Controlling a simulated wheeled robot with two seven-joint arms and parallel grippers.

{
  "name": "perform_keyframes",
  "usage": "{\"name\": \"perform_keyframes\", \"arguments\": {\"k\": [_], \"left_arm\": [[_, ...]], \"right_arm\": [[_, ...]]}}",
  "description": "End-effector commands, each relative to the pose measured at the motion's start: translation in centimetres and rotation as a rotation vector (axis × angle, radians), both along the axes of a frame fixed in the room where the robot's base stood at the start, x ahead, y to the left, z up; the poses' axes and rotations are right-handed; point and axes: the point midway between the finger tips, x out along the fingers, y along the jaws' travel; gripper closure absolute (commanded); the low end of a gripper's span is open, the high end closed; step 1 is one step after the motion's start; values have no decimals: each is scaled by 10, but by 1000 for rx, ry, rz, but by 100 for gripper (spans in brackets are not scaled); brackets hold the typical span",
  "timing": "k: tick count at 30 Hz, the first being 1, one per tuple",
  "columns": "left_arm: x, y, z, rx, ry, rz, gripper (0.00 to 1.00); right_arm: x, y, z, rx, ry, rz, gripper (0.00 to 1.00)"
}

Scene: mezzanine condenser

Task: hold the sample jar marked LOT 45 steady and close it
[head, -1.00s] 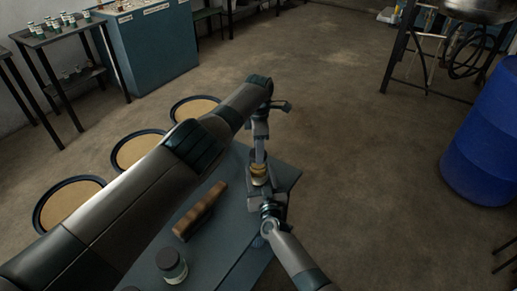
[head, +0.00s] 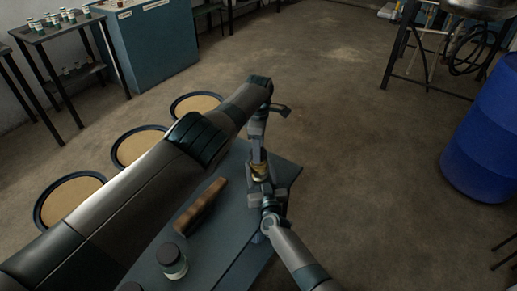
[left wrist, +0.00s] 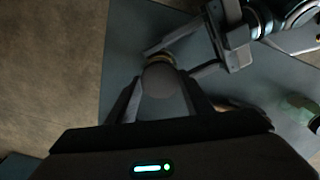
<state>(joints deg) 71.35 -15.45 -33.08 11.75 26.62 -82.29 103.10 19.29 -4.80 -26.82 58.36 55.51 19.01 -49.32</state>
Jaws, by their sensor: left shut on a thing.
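A small jar (head: 260,174) with a gold-coloured upper part stands near the far end of the dark table; any LOT mark on it cannot be read. My left gripper (head: 258,158) reaches down over it from above. In the left wrist view its fingers (left wrist: 163,92) are shut on a round dark grey lid (left wrist: 160,80), which covers most of the jar (left wrist: 160,57). I cannot tell whether the lid touches the rim. My right gripper (head: 262,190) comes from the near side, its fingers on either side of the jar and seemingly closed on it.
Another jar with a dark lid (head: 172,261) and a brown block (head: 202,207) lie on the table (head: 232,238). A blue drum (head: 485,135) stands right. Jars on a stand (head: 70,30) are at back left.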

Motion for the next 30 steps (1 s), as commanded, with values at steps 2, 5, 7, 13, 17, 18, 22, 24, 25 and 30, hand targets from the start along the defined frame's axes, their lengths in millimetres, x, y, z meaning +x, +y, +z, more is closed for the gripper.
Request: {"name": "perform_keyframes", "arguments": {"k": [2, 5, 7, 13, 17, 18, 22, 24, 25, 30], "left_arm": [[0, 0, 0, 0, 0, 0, 74], [0, 0, -1, 0, 0, 0, 74], [0, 0, -2, 0, 0, 1, 74], [0, 0, -6, 0, 0, 1, 74], [0, 0, -8, 0, 1, 1, 74], [0, 0, -8, 0, 1, 1, 74], [0, 0, -11, 0, 1, 1, 74], [0, 0, -12, 0, 1, 1, 74], [0, 0, -12, 0, 1, 1, 74], [0, 0, -12, 0, 1, -9, 74]], "right_arm": [[0, 0, 0, 0, 0, 0, 87], [0, 0, 0, 1, 0, 0, 87], [0, 0, 0, 1, 0, 0, 87], [0, 1, -1, 1, 0, 0, 87], [0, 0, -1, 1, 0, 0, 87], [0, 0, -1, 1, 0, 0, 87], [0, 0, 0, 2, -1, 0, 87], [0, 0, 0, 2, -1, 0, 87], [0, 0, 0, 1, -1, 0, 87], [0, 0, 0, 1, 0, 0, 100]]}}
